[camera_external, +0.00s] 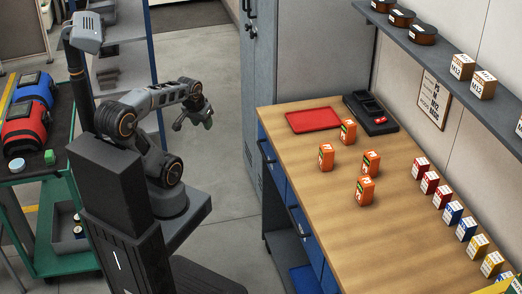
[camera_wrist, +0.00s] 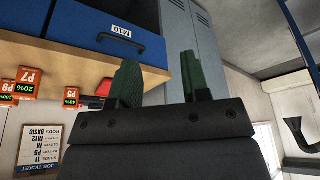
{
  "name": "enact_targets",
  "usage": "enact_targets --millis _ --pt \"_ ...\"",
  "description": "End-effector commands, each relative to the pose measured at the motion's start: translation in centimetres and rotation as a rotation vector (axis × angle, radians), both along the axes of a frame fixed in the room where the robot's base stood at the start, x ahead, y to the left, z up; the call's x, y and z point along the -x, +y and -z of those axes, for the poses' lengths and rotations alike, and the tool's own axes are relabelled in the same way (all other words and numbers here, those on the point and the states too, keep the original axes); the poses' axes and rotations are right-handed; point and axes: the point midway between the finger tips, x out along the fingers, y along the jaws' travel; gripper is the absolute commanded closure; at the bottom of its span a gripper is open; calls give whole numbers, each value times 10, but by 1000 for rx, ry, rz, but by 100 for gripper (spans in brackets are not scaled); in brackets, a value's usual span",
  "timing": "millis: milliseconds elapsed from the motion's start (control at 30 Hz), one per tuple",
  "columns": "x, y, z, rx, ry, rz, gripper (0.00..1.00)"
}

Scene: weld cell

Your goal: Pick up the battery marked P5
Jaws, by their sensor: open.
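Several orange batteries stand on the wooden workbench (camera_external: 410,215): a rear one (camera_external: 348,131), a left one (camera_external: 326,157), a right one (camera_external: 371,163) and a front one (camera_external: 366,191). Their marks are too small to read in the external view. In the wrist view, one battery at the left looks marked P5 (camera_wrist: 71,97), with others that look marked P7 (camera_wrist: 27,82) and P9 (camera_wrist: 8,88). My gripper (camera_external: 194,122) is open and empty, in the air left of the workbench and well apart from the batteries. Its green fingers (camera_wrist: 158,62) show in the wrist view.
A red tray (camera_external: 313,120) and a black device (camera_external: 370,113) lie at the bench's far end. Red, blue and yellow boxes line the wall side below a shelf (camera_external: 455,72). A grey locker (camera_external: 300,60) stands behind the bench. A green cart (camera_external: 50,200) is at the left.

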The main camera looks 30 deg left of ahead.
Motion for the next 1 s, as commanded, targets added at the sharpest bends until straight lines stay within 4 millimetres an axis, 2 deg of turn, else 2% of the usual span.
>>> enact_targets --millis 400,867,1000 --pt "0 0 0 0 0 0 57" --pt "0 0 0 0 0 0 14" --pt "0 0 0 0 0 0 13"
